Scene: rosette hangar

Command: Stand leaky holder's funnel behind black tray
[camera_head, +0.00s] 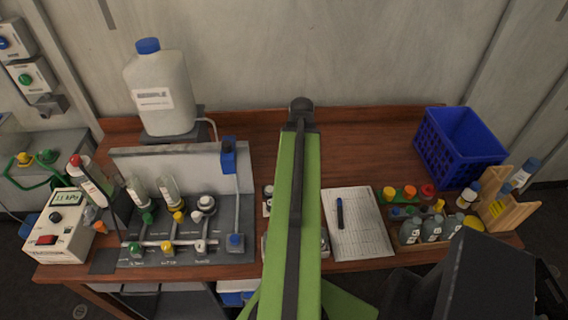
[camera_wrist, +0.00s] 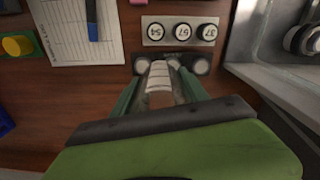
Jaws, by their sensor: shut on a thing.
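In the wrist view my gripper (camera_wrist: 158,76) has its two green fingers on either side of a white ribbed piece (camera_wrist: 160,92) and is shut on it. I cannot tell for sure that this piece is the funnel. Just past the fingertips lies a small black holder (camera_wrist: 201,66) with pale round spots; its middle is hidden by the held piece. I cannot tell if they touch. In the head view my green arm hides the gripper and the piece; one end of the black holder (camera_head: 268,190) shows left of the arm. I cannot single out a leaky holder.
A grey plate with numbered round caps (camera_wrist: 181,31) lies beyond the black holder. Paper with a blue pen (camera_head: 358,225), small bottles (camera_head: 431,229) and a blue crate (camera_head: 458,147) are on the right. A valve panel (camera_head: 180,170) and large jug (camera_head: 160,92) are left. The table's back middle is clear.

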